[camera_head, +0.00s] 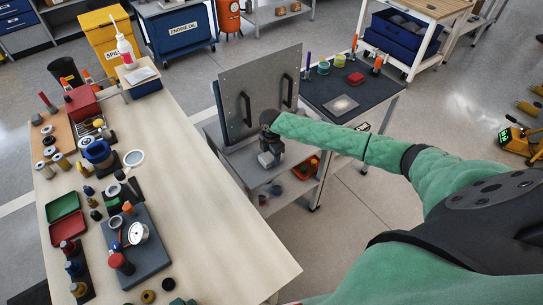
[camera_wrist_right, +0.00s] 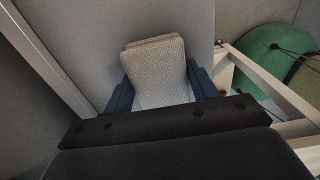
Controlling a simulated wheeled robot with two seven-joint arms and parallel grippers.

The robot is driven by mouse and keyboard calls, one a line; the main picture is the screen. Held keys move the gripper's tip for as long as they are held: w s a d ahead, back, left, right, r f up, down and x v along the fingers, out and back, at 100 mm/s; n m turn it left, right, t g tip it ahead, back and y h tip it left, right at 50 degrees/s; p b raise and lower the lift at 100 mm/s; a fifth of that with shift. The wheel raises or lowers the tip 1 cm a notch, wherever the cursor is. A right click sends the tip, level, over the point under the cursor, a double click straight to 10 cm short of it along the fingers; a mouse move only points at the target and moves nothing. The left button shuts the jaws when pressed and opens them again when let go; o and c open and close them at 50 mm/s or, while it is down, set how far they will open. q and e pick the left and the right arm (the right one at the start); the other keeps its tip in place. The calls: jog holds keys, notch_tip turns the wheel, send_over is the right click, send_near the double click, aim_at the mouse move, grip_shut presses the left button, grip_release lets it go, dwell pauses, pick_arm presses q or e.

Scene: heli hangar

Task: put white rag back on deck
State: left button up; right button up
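A pale, textured folded cloth, the white rag (camera_wrist_right: 155,62), shows between the two blue fingers of my right gripper (camera_wrist_right: 160,86) in the right wrist view. The fingers stand apart, one on each side of it. I cannot tell if they press on it. In the head view my right gripper (camera_head: 270,158) points down beside the upright grey panel, over the pale shelf of the cart (camera_head: 233,157); the rag is not clear there. My left gripper is not in view.
The upright grey panel (camera_head: 232,82) with two black handles stands close by the right gripper. A dark-topped bench (camera_head: 322,92) holding small items stands to its right. The wooden table (camera_head: 200,215) at left is crowded on its left side and clear on its right.

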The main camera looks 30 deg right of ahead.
jog(key=o, duration=0.4)
jog(key=shift+f, duration=0.1)
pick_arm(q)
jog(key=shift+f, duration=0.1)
pick_arm(e)
jog(key=shift+r, duration=0.3)
pick_arm(q)
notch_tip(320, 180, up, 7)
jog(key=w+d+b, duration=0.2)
jog(key=b, duration=0.1)
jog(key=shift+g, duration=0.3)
pick_arm(e)
notch_tip(320, 180, up, 12)
jog(key=shift+f, duration=0.25)
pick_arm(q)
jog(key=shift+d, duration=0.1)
